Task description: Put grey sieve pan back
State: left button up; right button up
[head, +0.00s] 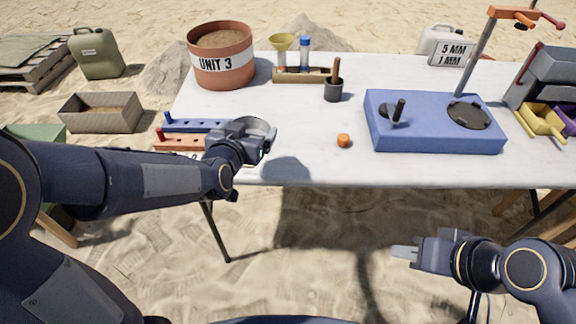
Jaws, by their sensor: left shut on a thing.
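The grey sieve pan (258,122) shows as a round light-grey rim at the left part of the white table, partly hidden behind my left gripper. My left gripper (268,138) is shut on it at its near side. A dark shadow lies on the tabletop just right of and below the gripper, so the pan seems held above the table. My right gripper (402,252) is in front of the table's near edge, apart from any object; its finger gap cannot be made out.
On the white table (300,115) stand a UNIT 3 bucket (222,70), a blue peg rack (205,126), an orange peg rack (178,142), a dark cup (333,92), an orange knob (343,140) and a blue box (435,125). Stacked trays (552,75) stand at right.

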aim_at(269, 130)
pick_arm(q)
jog(key=d+b, duration=0.1)
jog(key=s+d+m+h, duration=0.1)
jog(key=d, duration=0.1)
jog(key=shift+b, duration=0.35)
jog(key=shift+d+b, duration=0.3)
jog(key=w+d+f+b, duration=0.1)
jog(key=w+d+f, duration=0.1)
jog(key=w, duration=0.1)
jog(key=w+d+f+b, duration=0.2)
jog(key=w+f, duration=0.1)
jog(key=w, duration=0.1)
jog(key=w+d+f+b, duration=0.2)
jog(key=w+f, duration=0.1)
jog(key=w, duration=0.1)
jog(key=shift+w+f, duration=0.1)
jog(key=shift+f, duration=0.15)
jog(key=shift+w+d+f+b, duration=0.15)
jog(key=shift+w+f+b, duration=0.1)
jog(key=shift+f, duration=0.8)
jog(key=shift+w+d+f+b, duration=0.1)
jog(key=shift+f+b, duration=0.15)
jog(key=shift+f, duration=0.75)
pick_arm(e)
notch_tip(269, 130, down, 10)
